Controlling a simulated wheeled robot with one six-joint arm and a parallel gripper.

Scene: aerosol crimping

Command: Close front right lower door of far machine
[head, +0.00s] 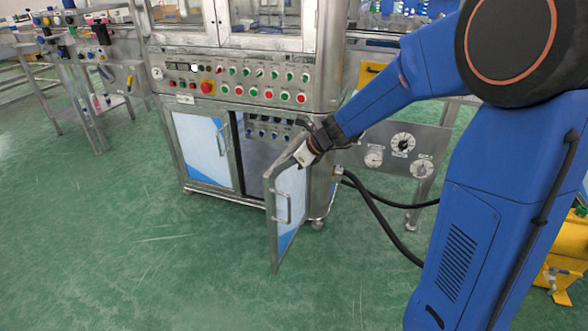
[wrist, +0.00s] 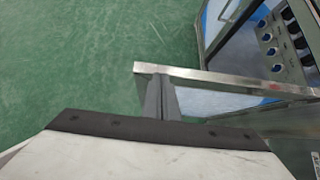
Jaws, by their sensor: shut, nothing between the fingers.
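The front right lower door (head: 289,205) of the machine (head: 235,80) stands open in the head view, swung outward toward me, with a metal handle and a blue-and-white panel. My gripper (head: 304,154) is at the top of this door, near its hinge side. In the wrist view the shut fingers (wrist: 160,98) are at the door's metal top edge (wrist: 225,82). I cannot tell whether they touch it. The opening behind the door shows a row of dark knobs inside. The front left lower door (head: 203,148) is shut.
A control panel (head: 240,82) with several buttons and a red emergency stop lies above the doors. Black hoses (head: 385,225) run from the machine's right side past a gauge panel (head: 400,146). The green floor (head: 140,240) in front and left is clear.

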